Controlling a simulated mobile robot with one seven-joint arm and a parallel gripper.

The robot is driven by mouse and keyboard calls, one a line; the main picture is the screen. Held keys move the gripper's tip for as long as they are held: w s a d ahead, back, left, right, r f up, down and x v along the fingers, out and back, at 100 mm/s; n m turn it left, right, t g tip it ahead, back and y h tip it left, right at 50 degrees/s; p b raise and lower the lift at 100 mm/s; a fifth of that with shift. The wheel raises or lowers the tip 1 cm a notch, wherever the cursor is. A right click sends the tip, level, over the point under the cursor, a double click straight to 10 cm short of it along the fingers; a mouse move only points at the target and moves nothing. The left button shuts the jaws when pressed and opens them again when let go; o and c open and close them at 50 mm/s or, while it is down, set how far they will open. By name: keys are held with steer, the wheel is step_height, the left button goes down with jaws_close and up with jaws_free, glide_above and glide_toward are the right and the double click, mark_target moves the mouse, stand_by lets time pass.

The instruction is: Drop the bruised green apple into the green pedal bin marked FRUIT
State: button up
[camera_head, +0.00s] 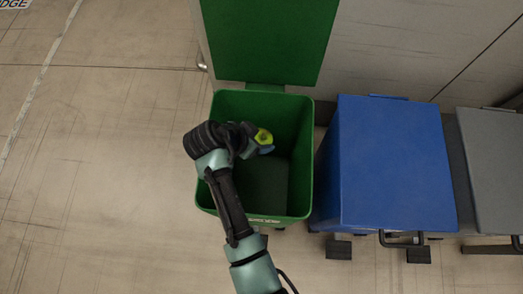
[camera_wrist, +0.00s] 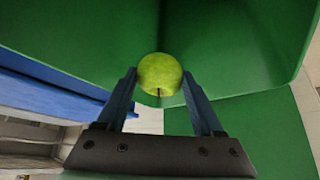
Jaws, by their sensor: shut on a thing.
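The green apple (camera_wrist: 160,74) is between the two fingers of my gripper (camera_wrist: 163,88) in the wrist view, with its stem side towards the camera. My gripper and the apple are over the bin's open mouth. The bin's floor looks empty where I can see it; my arm hides its left part. No bruise can be made out.
A blue bin (camera_head: 390,165) with a shut lid stands close to the right of the green bin. A grey bin (camera_head: 500,160) stands further right. Pedals stick out in front of the bins. The floor to the left is clear. A wall rises behind.

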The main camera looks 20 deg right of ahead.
steer(key=shift+f, duration=0.2)
steer(key=o, duration=1.4)
steer(key=shift+r, duration=0.1)
steer(key=p+v, duration=0.3)
steer(key=v, duration=1)
